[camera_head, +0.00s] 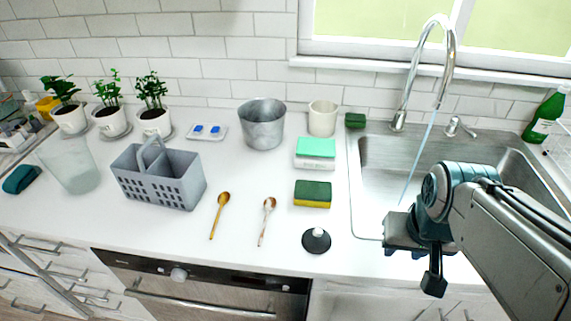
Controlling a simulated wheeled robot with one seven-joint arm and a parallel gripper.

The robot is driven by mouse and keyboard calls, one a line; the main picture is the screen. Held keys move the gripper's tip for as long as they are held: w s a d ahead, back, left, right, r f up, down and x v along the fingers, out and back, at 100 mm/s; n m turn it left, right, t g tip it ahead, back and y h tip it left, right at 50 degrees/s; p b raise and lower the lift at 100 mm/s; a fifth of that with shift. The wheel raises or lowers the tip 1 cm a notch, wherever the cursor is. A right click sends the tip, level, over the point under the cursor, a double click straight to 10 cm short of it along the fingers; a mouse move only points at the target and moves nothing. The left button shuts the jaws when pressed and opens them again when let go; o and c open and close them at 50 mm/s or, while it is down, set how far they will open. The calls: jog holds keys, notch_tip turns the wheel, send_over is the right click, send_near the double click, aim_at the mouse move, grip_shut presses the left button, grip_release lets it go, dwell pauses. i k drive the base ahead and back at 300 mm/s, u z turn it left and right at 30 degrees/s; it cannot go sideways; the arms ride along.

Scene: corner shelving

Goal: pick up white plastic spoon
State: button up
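Two spoons lie apart on the white counter. The right one (266,221) has a pale, whitish handle pointing to the front and a brownish patch in its bowl; it is the closest match to the white plastic spoon. The left spoon (219,214) is golden brown, like wood. My gripper (432,272) is at the right, over the sink's front edge, well to the right of both spoons and touching neither. Nothing shows in it. Its fingers are dark and small, and I cannot tell how far apart they are.
A black round stopper (316,240) and a yellow-green sponge (312,194) lie right of the spoons. A grey caddy (160,180) stands to the left. Behind are a metal pot (262,125) and a cream cup (322,118). The sink (385,160) is at right.

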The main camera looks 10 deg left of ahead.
aim_at(269, 205)
jog(key=k, duration=0.45)
jog(key=z, duration=1.8)
jog(key=k, duration=1)
jog(key=u, duration=1.9)
jog(key=i, duration=1)
